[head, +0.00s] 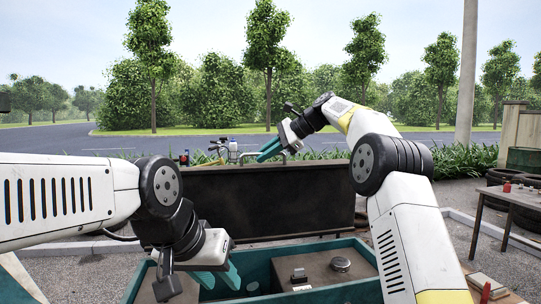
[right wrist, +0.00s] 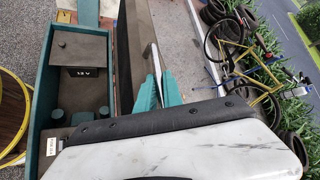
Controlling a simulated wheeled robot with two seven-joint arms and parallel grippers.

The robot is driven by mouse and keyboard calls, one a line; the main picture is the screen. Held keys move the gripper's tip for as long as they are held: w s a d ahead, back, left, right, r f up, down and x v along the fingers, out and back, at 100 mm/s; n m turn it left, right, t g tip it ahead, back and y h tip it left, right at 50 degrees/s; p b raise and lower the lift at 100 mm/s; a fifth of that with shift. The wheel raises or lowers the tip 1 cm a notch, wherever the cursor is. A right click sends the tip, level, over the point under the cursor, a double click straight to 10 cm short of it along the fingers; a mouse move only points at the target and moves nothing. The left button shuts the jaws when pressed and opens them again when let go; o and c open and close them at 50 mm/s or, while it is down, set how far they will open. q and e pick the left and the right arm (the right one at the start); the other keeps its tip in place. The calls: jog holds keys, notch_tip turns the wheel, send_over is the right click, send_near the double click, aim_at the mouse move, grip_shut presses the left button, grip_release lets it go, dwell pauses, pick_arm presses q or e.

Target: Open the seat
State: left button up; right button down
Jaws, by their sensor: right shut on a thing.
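The seat (head: 270,200) is a long dark panel standing up on edge behind the teal tub (head: 262,272). The tub below is uncovered. In the right wrist view the seat (right wrist: 129,50) is a dark strip beside the tub.
Inside the tub are a brown surface with a round cap (head: 340,264) and a box marked 12 V (right wrist: 82,52). A table (head: 510,200) and tires stand at the right. A yellow bicycle (right wrist: 240,60) and a yellow reel (right wrist: 14,115) show in the right wrist view.

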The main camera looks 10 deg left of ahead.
jog(key=c, duration=1.5)
grip_release()
jog(key=shift+f, duration=0.1)
jog(key=v, duration=0.7)
jog(key=shift+s+d+r, duration=0.15)
jog(key=shift+d+r, duration=0.15)
jog(key=shift+r, duration=0.1)
